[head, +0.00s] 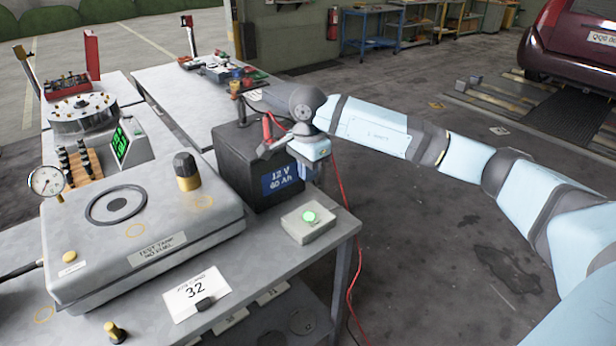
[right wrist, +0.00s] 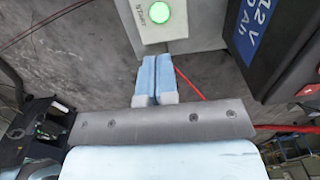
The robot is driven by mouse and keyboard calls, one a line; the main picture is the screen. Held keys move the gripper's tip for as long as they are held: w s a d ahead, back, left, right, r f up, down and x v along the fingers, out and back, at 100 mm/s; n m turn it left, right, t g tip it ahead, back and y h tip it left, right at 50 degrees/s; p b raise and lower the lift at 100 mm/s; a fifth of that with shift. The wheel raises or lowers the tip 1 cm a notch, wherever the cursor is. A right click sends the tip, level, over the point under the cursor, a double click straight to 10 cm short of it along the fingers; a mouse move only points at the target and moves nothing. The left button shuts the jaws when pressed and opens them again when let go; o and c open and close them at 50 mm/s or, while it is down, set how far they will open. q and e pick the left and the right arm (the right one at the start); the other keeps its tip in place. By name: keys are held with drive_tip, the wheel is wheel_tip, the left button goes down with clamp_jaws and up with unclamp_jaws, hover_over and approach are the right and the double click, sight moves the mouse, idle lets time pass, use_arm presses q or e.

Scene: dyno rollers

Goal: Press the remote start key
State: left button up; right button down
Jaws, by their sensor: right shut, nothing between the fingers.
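The remote start key is a bright green round button (head: 309,217) on a small grey box (head: 310,230) at the near right corner of the bench. In the right wrist view the green button (right wrist: 157,13) is at the top edge, beyond my fingertips. My right gripper (head: 319,178) points down beside the battery, behind and above the box in the head view. In the right wrist view its two fingers (right wrist: 164,62) are together with nothing between them. They look apart from the button. My left gripper is not in view.
A black 12 V battery (head: 235,165) stands close left of my right gripper, with a red clamp and cables. A red cable (head: 350,215) hangs down past the bench edge. A grey test tank (head: 90,262) and a card marked 32 (head: 180,306) are to the left.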

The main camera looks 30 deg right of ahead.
sight(308, 215)
wheel_tip(308, 215, down, 11)
drive_tip(key=shift+f+p, duration=0.15)
drive_tip(key=shift+p, duration=0.15)
drive_tip(key=shift+f, duration=0.15)
